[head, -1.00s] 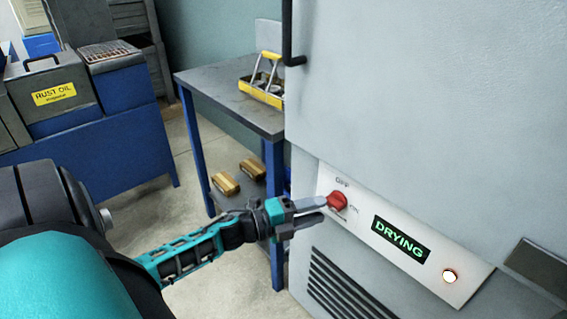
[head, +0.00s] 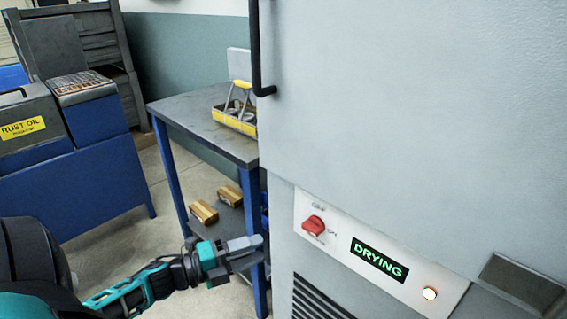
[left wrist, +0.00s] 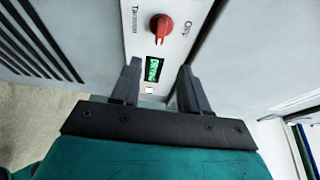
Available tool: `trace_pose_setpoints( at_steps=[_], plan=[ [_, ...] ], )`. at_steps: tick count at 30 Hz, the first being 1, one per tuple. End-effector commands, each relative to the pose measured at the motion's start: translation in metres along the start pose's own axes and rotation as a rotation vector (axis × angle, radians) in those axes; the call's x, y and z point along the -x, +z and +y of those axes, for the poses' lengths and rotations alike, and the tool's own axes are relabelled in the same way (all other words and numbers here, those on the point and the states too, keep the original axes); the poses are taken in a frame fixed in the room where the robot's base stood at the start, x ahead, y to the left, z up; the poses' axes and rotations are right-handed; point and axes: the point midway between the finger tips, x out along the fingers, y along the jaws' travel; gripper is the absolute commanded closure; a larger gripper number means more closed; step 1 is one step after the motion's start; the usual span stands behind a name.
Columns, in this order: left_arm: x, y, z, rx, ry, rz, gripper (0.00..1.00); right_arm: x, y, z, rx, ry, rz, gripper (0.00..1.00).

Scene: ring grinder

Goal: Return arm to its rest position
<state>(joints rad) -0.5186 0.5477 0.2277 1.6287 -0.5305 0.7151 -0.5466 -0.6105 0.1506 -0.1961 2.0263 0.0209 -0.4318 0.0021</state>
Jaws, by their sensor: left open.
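My left gripper (head: 248,254) is open and empty in the head view, to the left of and below the red knob (head: 314,225) on the grey machine's control panel (head: 335,241). A clear gap lies between the fingers and the knob. The panel's display reads DRYING (head: 379,260) in green, and a round lamp (head: 430,293) is lit. In the left wrist view, the red knob (left wrist: 162,26) and the green display (left wrist: 153,68) show beyond the spread fingers (left wrist: 157,86). My right gripper is in neither view.
A blue-legged table (head: 196,118) with a yellow tool tray (head: 236,121) stands left of the machine (head: 400,110). Brown blocks (head: 204,212) lie on its lower shelf. Bare floor lies between.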

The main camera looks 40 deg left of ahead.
Motion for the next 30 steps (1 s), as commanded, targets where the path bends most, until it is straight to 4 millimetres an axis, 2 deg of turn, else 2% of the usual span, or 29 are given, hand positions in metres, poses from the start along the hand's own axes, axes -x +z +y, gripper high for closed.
trace_pose_setpoints(
  at_steps=[8,11,13,17,21,24,27,30],
  plan=[
    [-0.001,-0.002,0.000,0.025,0.000,-0.013,0.55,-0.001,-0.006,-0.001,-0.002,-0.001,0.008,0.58],
    [-0.006,-0.011,0.001,0.144,0.004,-0.075,0.55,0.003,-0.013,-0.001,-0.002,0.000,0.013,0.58],
    [-0.011,-0.022,0.004,0.299,0.014,-0.153,0.55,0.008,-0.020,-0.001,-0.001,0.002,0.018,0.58],
    [-0.021,-0.057,0.016,0.692,0.053,-0.331,0.55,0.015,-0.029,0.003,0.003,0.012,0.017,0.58],
    [-0.027,-0.110,0.032,1.115,0.128,-0.500,0.55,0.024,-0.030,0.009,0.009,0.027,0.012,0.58],
    [-0.029,-0.147,0.039,1.348,0.190,-0.586,0.55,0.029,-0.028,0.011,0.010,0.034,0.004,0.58],
    [-0.031,-0.174,0.042,1.500,0.241,-0.640,0.55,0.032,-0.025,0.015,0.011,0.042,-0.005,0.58],
    [-0.031,-0.188,0.044,1.574,0.269,-0.667,0.55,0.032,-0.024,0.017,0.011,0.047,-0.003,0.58]
  ],
)
